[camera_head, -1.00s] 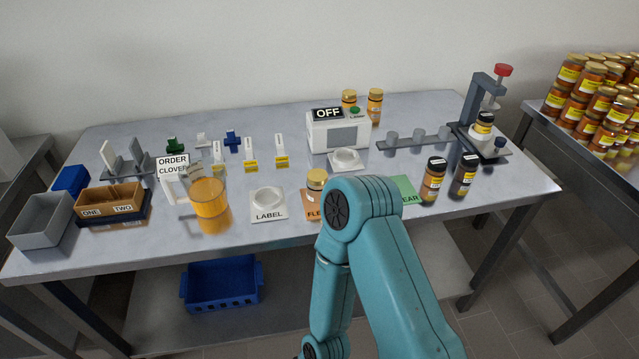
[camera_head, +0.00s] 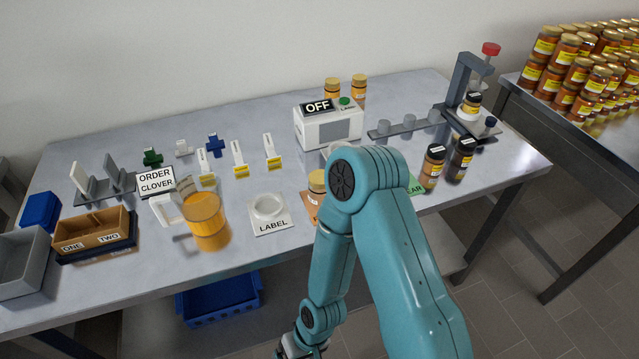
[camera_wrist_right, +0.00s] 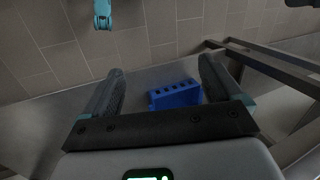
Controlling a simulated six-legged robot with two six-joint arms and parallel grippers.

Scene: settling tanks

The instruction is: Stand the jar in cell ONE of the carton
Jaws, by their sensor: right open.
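The brown carton (camera_head: 90,232) is at the left of the table, with cell ONE on its left and cell TWO on its right; both look empty. A gold-lidded jar (camera_head: 317,182) stands on an orange card, partly hidden behind my right arm. Two gold-lidded jars (camera_head: 332,90) stand at the back, two dark-lidded jars (camera_head: 432,166) at the right, and another jar (camera_head: 469,105) under the press. I cannot tell which jar is the task's. My right gripper (camera_wrist_right: 160,82) is open and empty, low in front of the table; it also shows at the bottom of the head view (camera_head: 298,346). My left gripper is out of view.
An amber pitcher (camera_head: 207,222) and an order sign (camera_head: 156,182) stand right of the carton. A grey bin (camera_head: 22,262) sits left of the carton. A blue crate (camera_wrist_right: 175,95) is below the table. A press (camera_head: 462,85) stands back right.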

